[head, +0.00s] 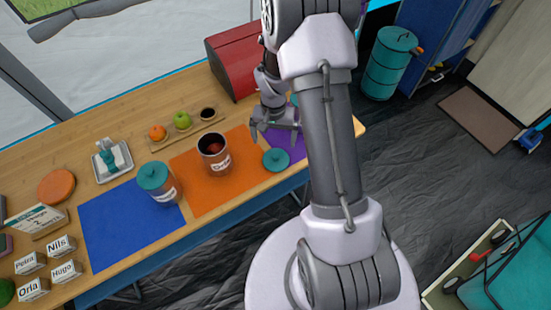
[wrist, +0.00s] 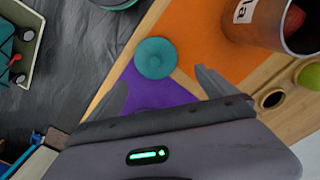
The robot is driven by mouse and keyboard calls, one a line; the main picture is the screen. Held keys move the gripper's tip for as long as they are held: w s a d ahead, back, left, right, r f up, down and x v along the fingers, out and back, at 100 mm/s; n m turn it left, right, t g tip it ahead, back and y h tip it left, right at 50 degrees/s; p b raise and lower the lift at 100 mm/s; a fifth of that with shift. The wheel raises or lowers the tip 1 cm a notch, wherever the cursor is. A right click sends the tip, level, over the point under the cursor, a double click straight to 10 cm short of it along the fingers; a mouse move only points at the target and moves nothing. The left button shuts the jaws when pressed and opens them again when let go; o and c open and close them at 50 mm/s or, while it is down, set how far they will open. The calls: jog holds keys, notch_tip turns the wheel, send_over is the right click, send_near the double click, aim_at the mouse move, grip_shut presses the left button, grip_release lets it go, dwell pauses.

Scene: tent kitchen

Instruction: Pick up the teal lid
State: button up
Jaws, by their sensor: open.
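The teal lid (head: 276,160) is a round disc with a small knob, lying flat near the table's front edge, between the orange mat (head: 200,201) and the purple mat (head: 298,152). It also shows in the wrist view (wrist: 155,58), fully visible. My gripper (head: 274,134) is open and empty above the table, a little behind the lid in the head view. In the wrist view my gripper's two fingers (wrist: 163,84) are spread, and the lid appears beyond their tips, roughly centred between them. They do not appear to touch it.
An open labelled canister (head: 215,153) with something red inside stands on the orange mat. A second canister with a teal lid (head: 152,175) stands by the blue mat (head: 125,230). A red box (head: 235,62) and a wooden tray with fruit (head: 184,131) are at the back.

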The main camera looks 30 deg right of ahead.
aim_at(276, 154)
notch_tip(276, 154, down, 5)
jog(key=shift+r+b, duration=0.2)
jog(key=shift+b, duration=0.35)
jog(key=f+b, duration=0.1)
jog(key=f, duration=0.2)
jog(key=f+b, duration=0.1)
jog(key=f, duration=0.1)
jog(key=shift+s+d+f+b, duration=0.1)
jog(key=shift+s+d+b, duration=0.1)
jog(key=shift+s+b, duration=0.2)
jog(key=c, duration=1.2)
jog(key=shift+o, duration=0.2)
jog(key=shift+r, duration=0.2)
